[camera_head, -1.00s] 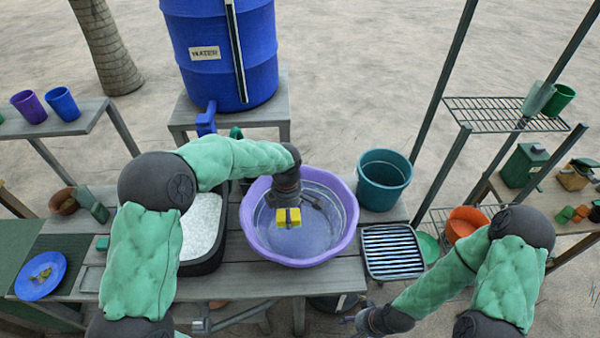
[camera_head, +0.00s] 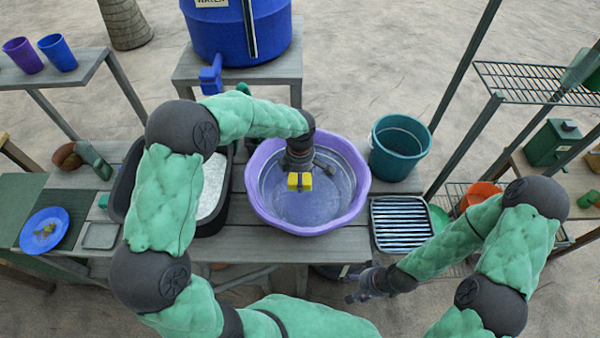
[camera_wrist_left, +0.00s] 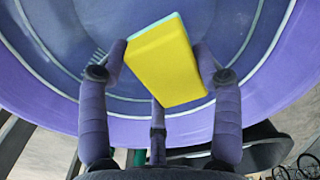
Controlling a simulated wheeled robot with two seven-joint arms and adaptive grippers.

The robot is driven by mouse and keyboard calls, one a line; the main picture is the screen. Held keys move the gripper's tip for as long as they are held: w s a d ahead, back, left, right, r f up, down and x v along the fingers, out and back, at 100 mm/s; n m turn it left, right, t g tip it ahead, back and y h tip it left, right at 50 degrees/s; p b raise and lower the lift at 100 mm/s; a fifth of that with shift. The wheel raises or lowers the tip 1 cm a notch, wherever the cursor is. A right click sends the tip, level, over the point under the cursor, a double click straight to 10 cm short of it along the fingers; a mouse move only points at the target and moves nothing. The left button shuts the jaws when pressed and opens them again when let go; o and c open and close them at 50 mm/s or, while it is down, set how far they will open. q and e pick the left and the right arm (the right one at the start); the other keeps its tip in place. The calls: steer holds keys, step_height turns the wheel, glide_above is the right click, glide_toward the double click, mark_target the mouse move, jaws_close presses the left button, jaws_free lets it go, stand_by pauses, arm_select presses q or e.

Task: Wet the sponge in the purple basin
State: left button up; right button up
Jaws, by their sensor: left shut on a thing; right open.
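The yellow sponge (camera_head: 300,182) is over the purple basin (camera_head: 262,205), inside its rim as seen from the head. My left gripper (camera_head: 299,172) is shut on the sponge, which also shows between its fingers in the left wrist view (camera_wrist_left: 164,62). A pale blue layer runs along the sponge's edge there. The basin's bluish inside (camera_wrist_left: 70,35) lies beyond the sponge. I cannot tell whether the sponge touches water. My right gripper (camera_head: 362,288) is open and empty, in front of the table near the drying rack.
A black tub of white grains (camera_head: 212,185) stands left of the basin. A teal bucket (camera_head: 398,148) and a slatted rack (camera_head: 401,222) stand to its right. A blue water barrel (camera_head: 240,35) is behind. A blue plate (camera_head: 44,230) with food scraps lies far left.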

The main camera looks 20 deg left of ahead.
arm_select(q)
steer(key=shift+f+b, duration=1.2)
steer(key=shift+f, duration=1.5)
steer(key=shift+r, duration=0.1)
steer(key=shift+r+p, duration=3.2)
steer(key=shift+r, duration=2.55)
